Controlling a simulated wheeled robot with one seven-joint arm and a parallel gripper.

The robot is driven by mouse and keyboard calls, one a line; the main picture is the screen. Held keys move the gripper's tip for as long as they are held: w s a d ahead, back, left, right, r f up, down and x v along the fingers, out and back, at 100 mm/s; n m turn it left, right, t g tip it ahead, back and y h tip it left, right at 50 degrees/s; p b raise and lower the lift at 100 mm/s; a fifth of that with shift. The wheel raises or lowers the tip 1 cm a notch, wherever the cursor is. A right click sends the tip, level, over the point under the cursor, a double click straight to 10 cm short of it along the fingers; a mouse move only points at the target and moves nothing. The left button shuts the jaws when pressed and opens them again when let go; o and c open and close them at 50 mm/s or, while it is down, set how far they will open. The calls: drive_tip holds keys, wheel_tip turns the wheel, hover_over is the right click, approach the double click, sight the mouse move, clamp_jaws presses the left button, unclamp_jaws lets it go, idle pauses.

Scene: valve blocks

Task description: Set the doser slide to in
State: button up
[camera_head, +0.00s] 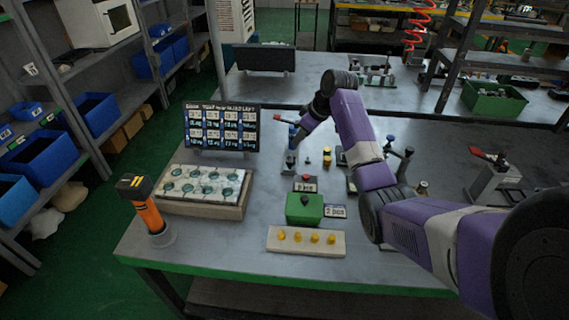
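My arm reaches over the workbench from the lower right, and its wrist bends down at the back middle. The end of my gripper is small and dark there, and I cannot make out its fingers. It is close to a small blue-topped upright fitting (292,136). I cannot tell whether it touches it. No part is clearly readable as the doser slide. A green block with a dark knob (304,208) stands at the front middle, with a small label plate (335,211) beside it.
A board with yellow knobs (306,241) lies at the front. A tray with round green pieces (203,187) and an orange-black tool (145,205) are left, below a display board (221,128). Red-handled valve (494,168) stands right. Bare bench (210,245) shows front left.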

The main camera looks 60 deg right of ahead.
sight(291, 161)
drive_tip(key=shift+n+g+y, duration=0.5)
drive_tip(key=f, duration=0.2)
drive_tip(key=w+a+f, duration=0.1)
drive_tip(key=f, duration=0.2)
drive_tip(key=a+f, duration=0.1)
drive_tip(key=f, duration=0.2)
drive_tip(key=shift+w+a+f, duration=0.1)
drive_tip(key=shift+w, duration=0.15)
clamp_jaws()
idle(0.8)
